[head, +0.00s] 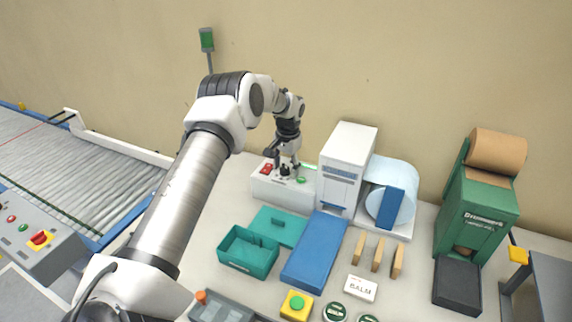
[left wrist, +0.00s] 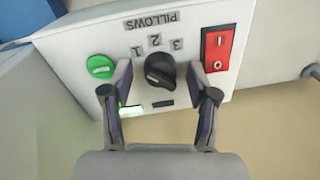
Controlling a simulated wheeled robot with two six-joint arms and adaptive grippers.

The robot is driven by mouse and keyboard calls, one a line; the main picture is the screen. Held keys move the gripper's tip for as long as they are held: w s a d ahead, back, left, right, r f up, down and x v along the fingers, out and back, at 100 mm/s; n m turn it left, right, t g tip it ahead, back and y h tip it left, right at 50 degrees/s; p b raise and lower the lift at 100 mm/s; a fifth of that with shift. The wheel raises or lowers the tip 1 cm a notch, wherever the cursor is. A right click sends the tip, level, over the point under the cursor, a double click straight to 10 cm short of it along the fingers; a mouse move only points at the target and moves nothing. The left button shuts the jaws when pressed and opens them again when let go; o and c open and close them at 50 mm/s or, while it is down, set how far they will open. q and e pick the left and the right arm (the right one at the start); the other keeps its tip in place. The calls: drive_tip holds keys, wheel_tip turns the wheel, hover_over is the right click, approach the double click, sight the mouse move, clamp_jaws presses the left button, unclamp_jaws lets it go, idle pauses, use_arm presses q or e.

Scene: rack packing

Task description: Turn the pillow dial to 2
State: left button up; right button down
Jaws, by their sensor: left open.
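The pillow dial (left wrist: 160,70) is a black knob on a light control panel (left wrist: 75,55). In the left wrist view the panel appears upside down, with the labels 1, 2, 3 and PILLOWS beyond the dial. I cannot tell for certain which number the knob points to. My left gripper (left wrist: 161,76) is open, with one finger on each side of the dial; I cannot tell whether they touch it. In the head view my left gripper (head: 287,163) reaches down over the panel box (head: 283,194), partly hiding the dial. My right gripper is not in view.
A green button (left wrist: 101,66) and a red rocker switch (left wrist: 217,48) flank the dial. A lit green strip (left wrist: 131,110) is close to one finger. The white pillow machine (head: 346,160) stands right of the panel. A teal bin (head: 247,258) and blue mat (head: 315,252) lie in front.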

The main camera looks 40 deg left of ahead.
use_arm(q)
drive_tip(key=shift+s+r, duration=0.15)
drive_tip(key=shift+s, duration=0.1)
drive_tip(key=shift+c, duration=1.4)
clamp_jaws()
drive_tip(key=shift+m, duration=0.3)
drive_tip(key=m, duration=0.4)
drive_tip(key=shift+s+b, duration=0.1)
drive_tip(key=shift+b, duration=0.3)
drive_tip(key=shift+m+t+b, duration=0.3)
drive_tip(key=shift+m, duration=1.8)
